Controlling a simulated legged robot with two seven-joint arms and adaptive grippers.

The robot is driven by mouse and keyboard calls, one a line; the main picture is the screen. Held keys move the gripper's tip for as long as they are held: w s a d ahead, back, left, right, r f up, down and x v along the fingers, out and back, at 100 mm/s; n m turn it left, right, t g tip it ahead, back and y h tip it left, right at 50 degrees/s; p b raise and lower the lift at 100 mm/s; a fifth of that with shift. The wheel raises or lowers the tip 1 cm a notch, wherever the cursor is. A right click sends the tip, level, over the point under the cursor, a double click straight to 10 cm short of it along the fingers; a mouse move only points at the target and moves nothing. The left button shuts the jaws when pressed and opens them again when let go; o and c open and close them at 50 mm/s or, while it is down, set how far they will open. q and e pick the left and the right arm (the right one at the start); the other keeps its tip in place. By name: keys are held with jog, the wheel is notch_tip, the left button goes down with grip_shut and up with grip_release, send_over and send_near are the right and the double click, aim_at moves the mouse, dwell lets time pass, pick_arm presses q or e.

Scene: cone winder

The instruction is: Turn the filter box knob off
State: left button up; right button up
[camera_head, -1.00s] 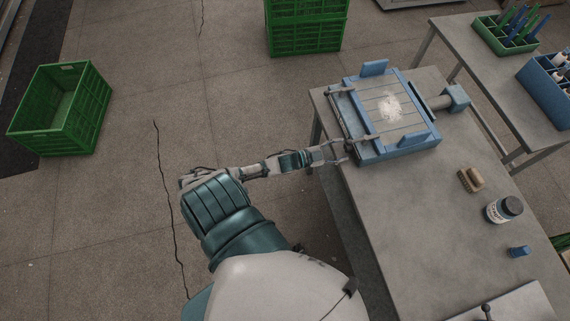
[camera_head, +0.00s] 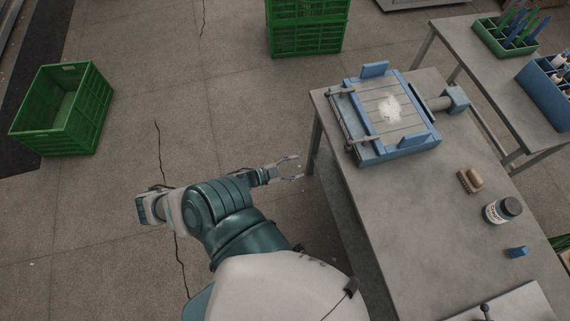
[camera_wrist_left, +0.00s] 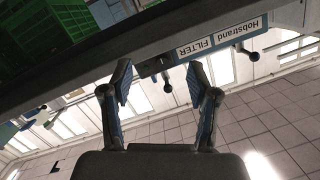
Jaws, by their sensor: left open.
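My left gripper (camera_head: 295,168) is open and empty, left of the grey table's near-left edge and apart from it. It also shows in the left wrist view (camera_wrist_left: 162,85) with its fingers spread. In that view a label reading "Hobstrand FILTER" (camera_wrist_left: 218,38) is upside down above the fingers. A small dark lever with a round end (camera_wrist_left: 166,84) hangs between the fingertips, and another (camera_wrist_left: 250,55) is to the right. I cannot tell which is the knob or its setting. A blue box (camera_head: 372,158) with white fluff sits on the table. My right gripper is out of view.
The grey table (camera_head: 420,210) also holds a brush (camera_head: 470,180), a lidded jar (camera_head: 500,211) and a small blue block (camera_head: 518,252). Green crates (camera_head: 65,110) stand on the floor at left and at the back (camera_head: 305,30).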

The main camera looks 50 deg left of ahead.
pick_arm(q)
jog(key=s+d+f+n+g+y, duration=0.1)
jog(key=s+f+n+g+y, duration=0.1)
jog(key=f, duration=0.7)
jog(key=s+d+f+n+g+y, duration=0.1)
jog(key=s+f+n+g+y, duration=0.1)
jog(key=f, duration=0.8)
jog(key=shift+s+g+b, duration=0.35)
jog(key=shift+s+g, duration=0.55)
jog(key=shift+s, duration=0.2)
